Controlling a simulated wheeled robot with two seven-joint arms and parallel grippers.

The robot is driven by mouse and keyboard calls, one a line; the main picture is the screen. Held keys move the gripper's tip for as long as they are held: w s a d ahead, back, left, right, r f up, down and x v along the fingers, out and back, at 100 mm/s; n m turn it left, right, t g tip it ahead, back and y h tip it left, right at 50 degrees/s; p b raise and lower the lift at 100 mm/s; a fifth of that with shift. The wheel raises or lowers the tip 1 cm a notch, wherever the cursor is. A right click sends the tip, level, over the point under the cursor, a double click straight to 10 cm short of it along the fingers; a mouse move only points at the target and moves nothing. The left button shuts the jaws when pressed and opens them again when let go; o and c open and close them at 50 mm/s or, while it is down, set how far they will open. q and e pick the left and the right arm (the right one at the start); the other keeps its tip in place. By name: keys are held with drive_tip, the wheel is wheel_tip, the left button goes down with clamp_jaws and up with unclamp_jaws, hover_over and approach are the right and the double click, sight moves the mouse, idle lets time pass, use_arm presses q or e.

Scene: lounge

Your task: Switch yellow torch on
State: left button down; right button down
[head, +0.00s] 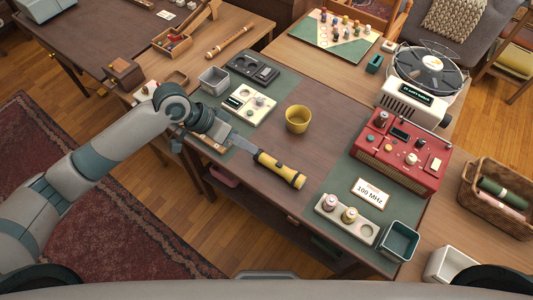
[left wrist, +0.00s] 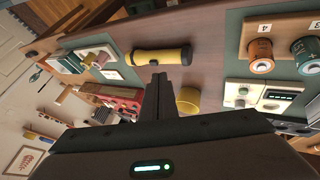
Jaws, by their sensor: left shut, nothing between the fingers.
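The yellow torch (head: 281,168) lies on the wooden table. It has a yellow body with dark parts at its ends and middle. It also shows in the left wrist view (left wrist: 160,57), beyond my fingertips. I cannot make out its switch position, and no light from it shows. My left gripper (head: 254,150) is shut and empty. Its fingertips are close to the torch's left end in the head view; I cannot tell whether they touch. The closed fingers also show in the left wrist view (left wrist: 159,76). My right gripper is not in view.
A yellow cup (head: 297,120) stands behind the torch. A red radio (head: 400,153), a 100 MHz sign (head: 370,193) and a tray with batteries (head: 345,218) are to the right. A white panel (head: 249,105) and grey box (head: 213,81) lie behind my gripper. Bare table surrounds the torch.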

use_arm(q)
drive_tip(key=shift+w+a+r, duration=0.35)
drive_tip(key=shift+a+r, duration=0.05)
drive_tip(key=shift+r, duration=0.25)
drive_tip(key=shift+d+f, duration=0.1)
drive_tip(key=p, duration=0.3)
approach(279, 165)
drive_tip(key=f, duration=0.1)
drive_tip(key=w+d+f, duration=0.1)
drive_tip(key=w+f, duration=0.1)
drive_tip(key=shift+d+f, duration=0.3)
drive_tip(key=shift+f, duration=0.05)
drive_tip(key=shift+x, duration=0.8)
